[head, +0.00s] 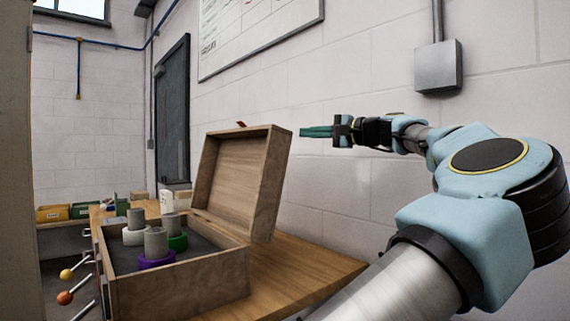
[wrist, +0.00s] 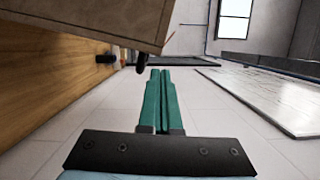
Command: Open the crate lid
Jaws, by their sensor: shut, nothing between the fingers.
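The wooden crate (head: 182,288) stands on the wooden bench in the head view. Its lid (head: 241,178) is swung up and stands open, tilted back past upright. Inside the crate are grey cylinders with white, green and purple bases. My gripper (head: 302,132) is to the right of the lid's upper edge, its green fingers closed together and empty, pointing left. In the wrist view my gripper (wrist: 160,74) shows its two fingers side by side, and a wooden panel, likely the lid (wrist: 95,18), is at the upper left. I cannot tell whether the fingertips touch the lid.
The wooden bench (head: 305,268) has bare room right of the crate. A block wall with a grey electrical box (head: 438,66) and a whiteboard (head: 255,32) runs behind. Knobbed levers (head: 66,297) stick out at the left. Coloured bins (head: 54,213) stand further back.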

